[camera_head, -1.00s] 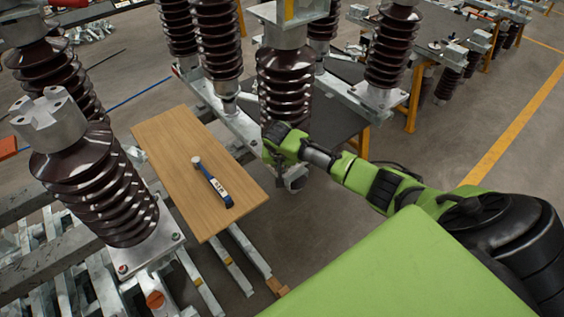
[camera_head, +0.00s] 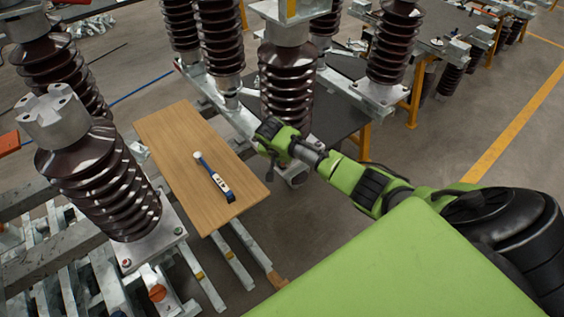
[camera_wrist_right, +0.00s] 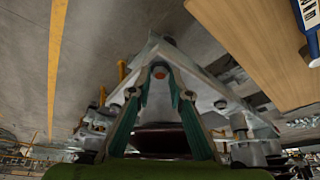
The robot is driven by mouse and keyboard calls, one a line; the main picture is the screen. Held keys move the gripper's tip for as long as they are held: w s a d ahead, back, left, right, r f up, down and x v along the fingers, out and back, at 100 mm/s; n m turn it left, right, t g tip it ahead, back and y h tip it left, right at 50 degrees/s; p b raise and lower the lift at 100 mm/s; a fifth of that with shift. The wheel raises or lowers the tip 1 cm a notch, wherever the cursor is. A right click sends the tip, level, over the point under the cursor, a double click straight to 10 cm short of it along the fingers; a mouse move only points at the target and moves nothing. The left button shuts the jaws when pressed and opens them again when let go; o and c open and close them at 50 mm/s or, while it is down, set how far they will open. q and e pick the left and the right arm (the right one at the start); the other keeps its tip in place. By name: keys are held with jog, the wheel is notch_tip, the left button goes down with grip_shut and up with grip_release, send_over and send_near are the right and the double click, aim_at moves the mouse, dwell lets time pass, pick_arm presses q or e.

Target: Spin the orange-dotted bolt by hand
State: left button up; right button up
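In the head view my right gripper (camera_head: 268,150) is at the base of a brown ribbed insulator (camera_head: 287,85), and the bolt there is hidden. My left gripper is not in view.
A wooden board (camera_head: 165,135) with a blue and white wrench (camera_head: 214,178) lies left of my right gripper. Open floor (camera_head: 455,120) is at the right.

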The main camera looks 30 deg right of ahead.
jog(key=shift+o, duration=0.6)
jog(key=v, duration=1.2)
jog(key=shift+d, duration=0.1)
